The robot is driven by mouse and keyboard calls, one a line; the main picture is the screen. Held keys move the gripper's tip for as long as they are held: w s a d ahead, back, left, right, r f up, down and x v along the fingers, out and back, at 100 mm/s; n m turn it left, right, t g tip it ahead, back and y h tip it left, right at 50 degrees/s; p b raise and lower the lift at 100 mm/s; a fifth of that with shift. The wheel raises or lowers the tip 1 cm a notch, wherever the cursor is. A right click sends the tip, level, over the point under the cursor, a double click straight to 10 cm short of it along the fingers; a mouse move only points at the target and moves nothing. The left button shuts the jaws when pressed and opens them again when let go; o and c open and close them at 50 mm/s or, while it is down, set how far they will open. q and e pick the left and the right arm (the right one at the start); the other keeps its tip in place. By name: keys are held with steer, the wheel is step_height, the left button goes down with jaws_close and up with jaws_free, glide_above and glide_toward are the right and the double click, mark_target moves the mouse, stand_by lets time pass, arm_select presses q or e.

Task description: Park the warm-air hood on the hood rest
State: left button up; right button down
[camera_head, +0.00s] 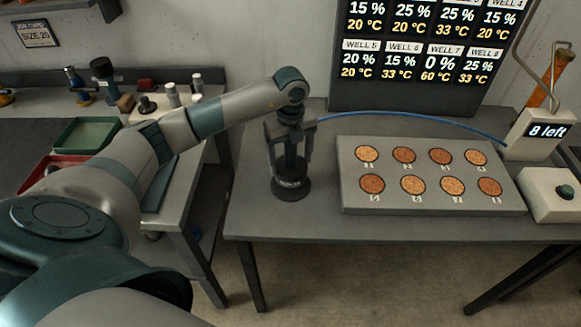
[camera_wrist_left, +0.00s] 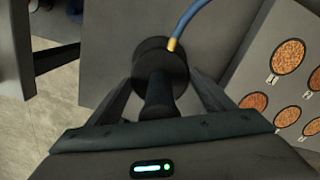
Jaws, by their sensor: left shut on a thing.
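My left gripper (camera_head: 289,150) is shut on the dark warm-air hood (camera_head: 291,164), fingers pointing down, above the left part of the table. The wrist view shows the hood's handle (camera_wrist_left: 158,98) between the fingers, and a blue hose (camera_wrist_left: 185,22) with a brass fitting on its wide dark part. In the head view, a round dark base with a small pale label, which looks like the hood rest (camera_head: 291,190), is directly below the hood on the table. I cannot tell whether the hood touches it. My right gripper is not in view.
A grey block (camera_head: 430,205) with several numbered wells of orange-brown grains lies to the right. A dark display (camera_head: 420,55) stands behind. A side bench with trays is left.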

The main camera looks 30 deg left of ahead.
mark_target(290, 168)
arm_select(q)
step_height(290, 168, down, 3)
steer(key=shift+r+p, duration=0.2)
steer(key=shift+p, duration=0.65)
steer(key=shift+f, duration=0.55)
steer(key=shift+f, duration=0.15)
steer(key=o, duration=1.5)
steer(key=shift+r, duration=0.2)
